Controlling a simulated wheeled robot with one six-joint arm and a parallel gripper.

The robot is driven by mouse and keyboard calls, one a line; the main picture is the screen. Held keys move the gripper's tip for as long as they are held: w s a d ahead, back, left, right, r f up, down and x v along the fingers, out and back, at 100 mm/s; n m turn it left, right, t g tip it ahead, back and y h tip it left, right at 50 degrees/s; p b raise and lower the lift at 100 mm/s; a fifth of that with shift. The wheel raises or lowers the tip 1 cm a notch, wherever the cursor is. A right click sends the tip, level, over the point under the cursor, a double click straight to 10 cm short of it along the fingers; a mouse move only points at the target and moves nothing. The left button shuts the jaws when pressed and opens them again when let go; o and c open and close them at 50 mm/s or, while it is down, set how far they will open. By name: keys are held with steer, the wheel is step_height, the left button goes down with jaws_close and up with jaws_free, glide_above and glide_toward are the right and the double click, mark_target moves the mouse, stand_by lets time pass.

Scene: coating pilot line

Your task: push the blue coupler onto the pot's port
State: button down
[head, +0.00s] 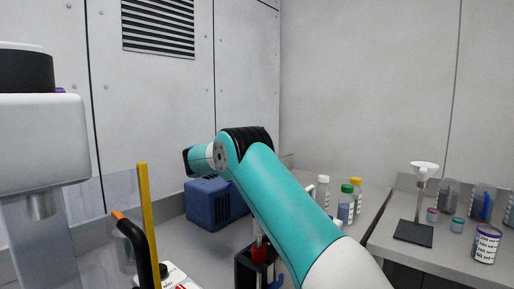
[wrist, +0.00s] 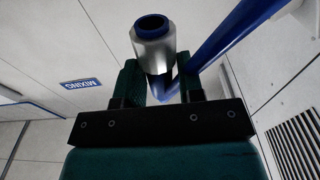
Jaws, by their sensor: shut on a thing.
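In the wrist view my gripper (wrist: 159,74) is shut on the coupler (wrist: 152,46), a silver metal cylinder with a blue ring around its dark open end. The coupler sits between the two dark green fingers, its open end pointing away from the palm. A blue hose (wrist: 228,34) runs from beside the fingers to the upper right. In the head view my teal arm hides the gripper and coupler. I cannot make out the pot or its port in either view.
A mixer-like machine (head: 40,140) stands at left, near a yellow bar (head: 148,225) and an orange-tipped black handle (head: 133,238). A blue box (head: 205,208) is behind my arm. A black holder with a red piece (head: 259,252), bottles (head: 346,203) and a side table (head: 450,257) are also there.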

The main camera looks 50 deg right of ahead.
steer(key=shift+n+p, duration=0.4)
steer(key=shift+p, duration=0.35)
step_height(320, 180, down, 6)
steer(key=b, duration=0.5)
steer(key=shift+f+b, duration=0.1)
steer(key=shift+b, duration=0.2)
steer(key=shift+b, duration=0.9)
stand_by(0.9)
steer(key=shift+f+b, duration=1.7)
steer(key=shift+f, duration=0.05)
steer(key=c, duration=0.7)
jaws_free()
steer(key=shift+o, duration=0.2)
